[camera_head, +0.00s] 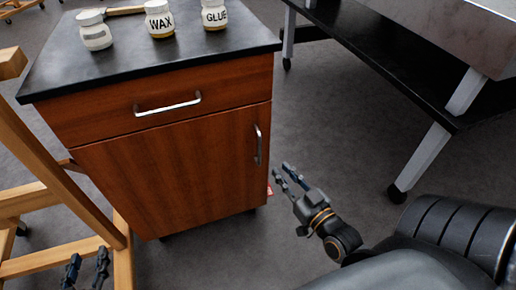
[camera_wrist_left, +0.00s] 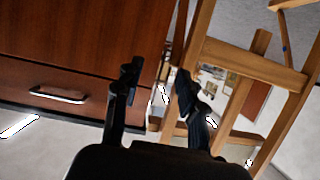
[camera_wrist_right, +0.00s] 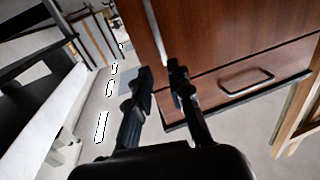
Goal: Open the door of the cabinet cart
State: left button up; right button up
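The brown wooden cabinet cart (camera_head: 170,130) has a drawer above a door (camera_head: 165,180); the door sits closed. The door's vertical metal handle (camera_head: 258,145) is near its right edge. My right gripper (camera_head: 283,176) is open and empty, just right of and below this handle in the head view. In the right wrist view the handle (camera_wrist_right: 155,28) runs down toward the gap between the fingertips (camera_wrist_right: 160,75); I cannot tell whether they touch it. My left gripper (camera_head: 88,264) is open and empty at the lower left, apart from the cart; its open fingers show in the left wrist view (camera_wrist_left: 158,82).
A wooden easel (camera_head: 60,185) stands close on the cart's left. Jars, including the wax jar (camera_head: 160,20) and glue jar (camera_head: 214,15), stand on the black top. A table with a dark lower shelf (camera_head: 390,60) is at the right. Grey floor is clear between cart and table.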

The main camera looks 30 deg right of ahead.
aim_at(260, 146)
jog(key=w, duration=0.3)
jog(key=w+b, duration=0.1)
jog(key=w, duration=0.3)
jog(key=w+b, duration=0.1)
jog(key=w, duration=0.3)
jog(key=shift+w+d+f, duration=0.1)
jog(key=shift+d, duration=0.15)
pick_arm(q)
notch_tip(260, 146, up, 10)
jog(key=w+d+t+h, duration=0.1)
jog(key=d+t+h, duration=0.1)
jog(key=t, duration=0.4)
jog(key=shift+w, duration=0.4)
pick_arm(e)
jog(key=shift+w, duration=0.7)
jog(key=shift+c, duration=0.2)
grip_shut()
